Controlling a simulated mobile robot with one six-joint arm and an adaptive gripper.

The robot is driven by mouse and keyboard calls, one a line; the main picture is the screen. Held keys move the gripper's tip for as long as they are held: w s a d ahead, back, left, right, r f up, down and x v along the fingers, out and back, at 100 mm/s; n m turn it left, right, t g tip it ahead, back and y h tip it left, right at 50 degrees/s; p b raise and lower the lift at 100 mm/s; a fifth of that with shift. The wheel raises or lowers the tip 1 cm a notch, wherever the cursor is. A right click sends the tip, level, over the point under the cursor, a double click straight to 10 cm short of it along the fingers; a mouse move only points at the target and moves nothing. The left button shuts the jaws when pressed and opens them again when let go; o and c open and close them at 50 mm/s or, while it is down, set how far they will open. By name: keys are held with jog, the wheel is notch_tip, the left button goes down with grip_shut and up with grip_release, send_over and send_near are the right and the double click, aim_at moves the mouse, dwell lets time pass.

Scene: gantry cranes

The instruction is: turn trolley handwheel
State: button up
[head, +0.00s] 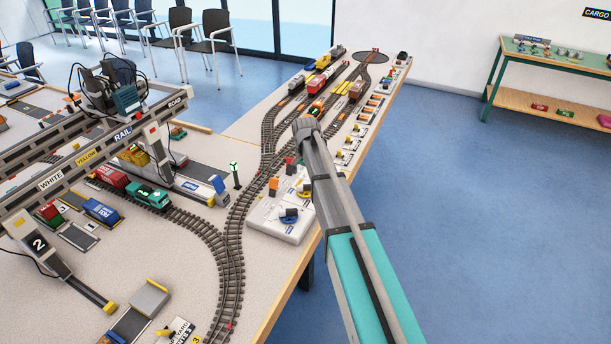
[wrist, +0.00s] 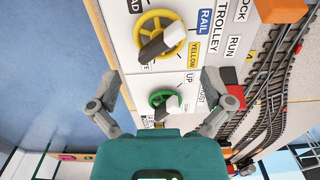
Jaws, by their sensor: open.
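In the wrist view, a white control panel (wrist: 125,43) carries a yellow handwheel (wrist: 142,22) with a white and dark grip across it. The words TROLLEY, RAIL and YELLOW are printed beside this wheel. A smaller green handwheel (wrist: 155,97) with a similar grip sits below it, beside the word UP. My gripper (wrist: 161,78) is open and empty. Its fingers are spread to either side of the green wheel, with the yellow wheel beyond the fingertips. In the head view the panel (head: 268,222) is partly behind my arm, and my gripper is hidden there.
An orange block (wrist: 283,10) and a red block (wrist: 230,75) stand on the panel. Model train tracks (wrist: 272,85) run close to its right. In the head view a gantry crane (head: 85,155) spans the tracks at left. Open blue floor lies right of the table.

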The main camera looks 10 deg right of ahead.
jog(key=shift+r+p, duration=4.4)
jog(key=shift+r, duration=0.3)
jog(key=s+d+n, duration=0.1)
jog(key=s+n, duration=0.6)
jog(key=s, duration=2)
jog(key=shift+f, duration=0.25)
jog(key=shift+w, duration=0.1)
jog(key=shift+w, duration=0.15)
jog(key=c, duration=0.4)
jog(key=shift+w, duration=0.3)
jog(key=shift+c, duration=1.2)
jog(key=w+m, duration=0.3)
jog(key=w, duration=0.1)
jog(key=w+m, duration=0.3)
jog(key=w, duration=0.2)
jog(key=w+a+m, duration=0.1)
jog(key=w+m, duration=0.2)
jog(key=w, duration=0.1)
jog(key=shift+w, duration=0.35)
jog(key=shift+c, duration=0.2)
jog(key=m, duration=0.8)
send_over(305, 185)
jog(key=a, duration=0.1)
jog(key=shift+w+m, duration=0.1)
jog(key=shift+m, duration=0.3)
jog(key=shift+f+b, duration=0.1)
jog(key=shift+b, duration=0.3)
